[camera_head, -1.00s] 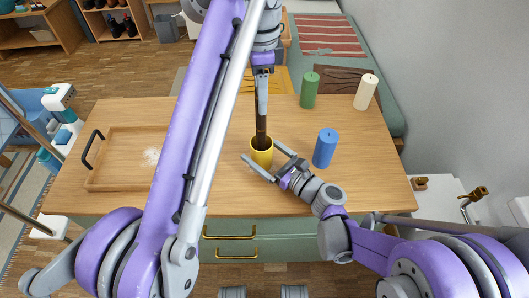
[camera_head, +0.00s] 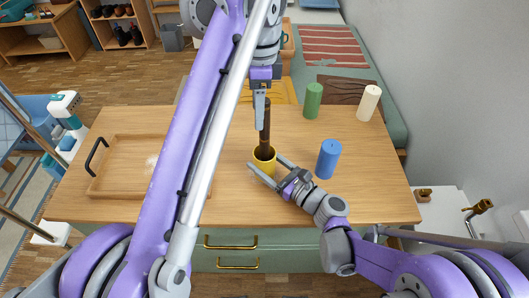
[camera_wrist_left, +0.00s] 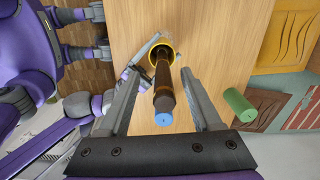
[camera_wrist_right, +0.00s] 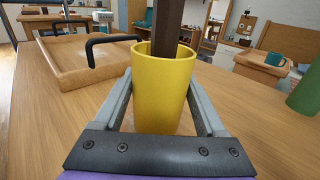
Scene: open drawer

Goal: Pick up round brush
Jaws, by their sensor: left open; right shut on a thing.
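The round brush (camera_head: 266,122) is a dark brown stick standing upright in a yellow cup (camera_head: 263,165). My left gripper (camera_wrist_left: 160,75) is above the cup, open, with one finger on each side of the brush and gaps between. My right gripper (camera_head: 265,161) is shut on the cup, which stands on the wooden tabletop. In the right wrist view the cup (camera_wrist_right: 163,88) sits between both fingers.
A wooden tray (camera_head: 125,172) with a black handle lies at the left of the tabletop (camera_head: 232,197). A blue cylinder (camera_head: 327,160), a green one (camera_head: 313,101) and a cream one (camera_head: 368,103) stand right and behind. Drawers with brass handles (camera_head: 230,245) are below the front edge.

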